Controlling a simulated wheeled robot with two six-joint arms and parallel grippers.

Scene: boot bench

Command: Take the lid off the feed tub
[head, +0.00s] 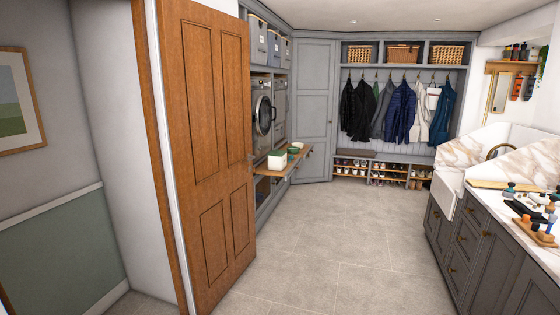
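I cannot make out a feed tub for certain. A small white tub (277,161) with a dark green top stands on a pull-out wooden shelf (268,173) past the door, at mid-left of the head view. It is too small to tell whether the green top is a lid. A low green and white item (293,151) sits just behind it. Neither of my grippers is in view.
An open brown door (205,150) stands at left, near me. The tiled floor (335,240) is clear in the middle. A counter (500,235) with tools and bottles runs along the right. Coats (402,115) hang over a shoe bench (385,170) at the back.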

